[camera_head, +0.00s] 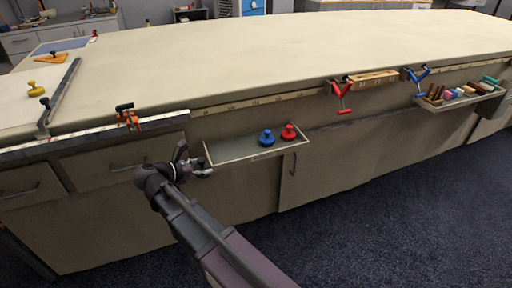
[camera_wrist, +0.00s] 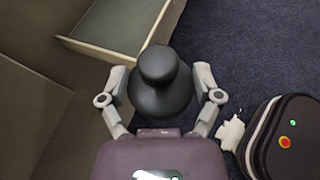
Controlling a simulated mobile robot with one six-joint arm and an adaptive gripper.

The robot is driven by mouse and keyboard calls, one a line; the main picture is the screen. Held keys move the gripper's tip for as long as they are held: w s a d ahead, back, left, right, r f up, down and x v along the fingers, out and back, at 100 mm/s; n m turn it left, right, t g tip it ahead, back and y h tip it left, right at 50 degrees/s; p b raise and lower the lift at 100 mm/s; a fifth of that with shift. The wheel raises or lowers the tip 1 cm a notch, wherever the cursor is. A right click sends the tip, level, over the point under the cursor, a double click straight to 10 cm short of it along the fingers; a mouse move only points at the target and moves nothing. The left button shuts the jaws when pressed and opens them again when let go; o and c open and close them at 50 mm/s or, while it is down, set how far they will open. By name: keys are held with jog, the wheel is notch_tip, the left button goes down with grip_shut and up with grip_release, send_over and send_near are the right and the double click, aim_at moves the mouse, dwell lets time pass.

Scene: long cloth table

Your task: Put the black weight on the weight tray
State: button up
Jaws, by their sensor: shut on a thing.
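The black weight (camera_wrist: 160,92), a round knobbed piece, is between the two fingers of my gripper (camera_wrist: 161,77) in the wrist view. The fingers are shut on its sides and it is clear of any surface. In the head view my gripper (camera_head: 197,166) is just left of the weight tray (camera_head: 228,153), close to its left end. The weight itself is hard to make out there. The shallow tray hangs on the table's front side and holds a blue weight (camera_head: 266,138) and a red weight (camera_head: 289,132) toward its right. Part of the tray (camera_wrist: 118,27) shows at upper left in the wrist view.
A yellow weight (camera_head: 36,89) stands on the tabletop at the left. An orange clamp (camera_head: 129,118) sits on the edge left of the tray; red (camera_head: 341,93) and blue (camera_head: 418,80) clamps are to the right. The tray's left half is bare.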

jog(key=shift+w, duration=0.1)
jog(key=b, duration=0.2)
send_over(221, 154)
jog(key=shift+w+f, duration=0.15)
jog(key=shift+f, duration=0.55)
jog(key=shift+f, duration=0.15)
jog(key=shift+f+b, duration=1.55)
jog(key=shift+f, duration=0.1)
jog(key=o, duration=1.1)
